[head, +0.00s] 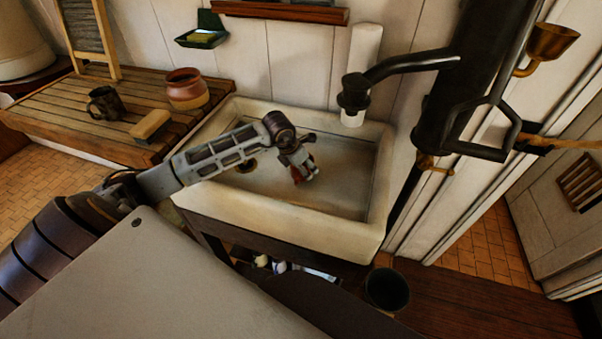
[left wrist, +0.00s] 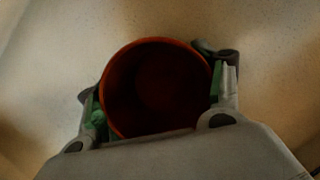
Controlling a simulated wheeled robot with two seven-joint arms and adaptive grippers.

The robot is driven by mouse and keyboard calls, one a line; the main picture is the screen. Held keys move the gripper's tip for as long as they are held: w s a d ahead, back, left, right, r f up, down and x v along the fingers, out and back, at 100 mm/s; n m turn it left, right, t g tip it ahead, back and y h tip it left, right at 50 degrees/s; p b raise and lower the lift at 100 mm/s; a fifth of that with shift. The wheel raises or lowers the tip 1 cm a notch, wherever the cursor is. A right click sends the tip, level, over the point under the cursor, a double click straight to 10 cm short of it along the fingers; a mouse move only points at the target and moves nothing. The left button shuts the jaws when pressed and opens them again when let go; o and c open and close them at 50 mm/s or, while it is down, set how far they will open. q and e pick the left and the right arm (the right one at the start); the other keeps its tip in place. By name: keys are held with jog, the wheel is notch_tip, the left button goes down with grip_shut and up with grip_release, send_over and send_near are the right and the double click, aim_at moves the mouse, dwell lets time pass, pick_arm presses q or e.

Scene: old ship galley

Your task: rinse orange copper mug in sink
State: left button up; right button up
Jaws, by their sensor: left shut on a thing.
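My left gripper (head: 306,171) reaches into the white sink (head: 222,217). It is shut on the orange copper mug (head: 297,174), of which only a small orange part shows below the fingers in the head view. In the left wrist view the mug (left wrist: 157,88) shows its round orange rim and dark inside, with a finger of the gripper (left wrist: 160,92) on either side. The pale sink surface lies around it. The dark spout (head: 354,95) hangs over the back of the sink, behind the gripper. My right gripper is not in view.
A slatted wooden board (head: 60,119) left of the sink holds a dark mug (head: 104,103), a clay pot (head: 187,92) and a brush or block (head: 150,124). A thick black pump (head: 455,100) stands at the right. A dark bucket (head: 387,289) is on the floor.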

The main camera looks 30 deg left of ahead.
pick_arm(q)
jog(key=shift+r, duration=0.45)
jog(key=shift+r+p, duration=0.4)
jog(key=shift+p, duration=0.05)
jog(key=shift+r, duration=0.4)
jog(key=shift+r+p, duration=0.55)
jog(key=shift+r, duration=0.7)
jog(key=shift+r+p, duration=0.5)
jog(key=shift+r, duration=0.05)
jog(key=shift+c, duration=0.2)
notch_tip(320, 180, up, 11)
jog(key=p, duration=0.5)
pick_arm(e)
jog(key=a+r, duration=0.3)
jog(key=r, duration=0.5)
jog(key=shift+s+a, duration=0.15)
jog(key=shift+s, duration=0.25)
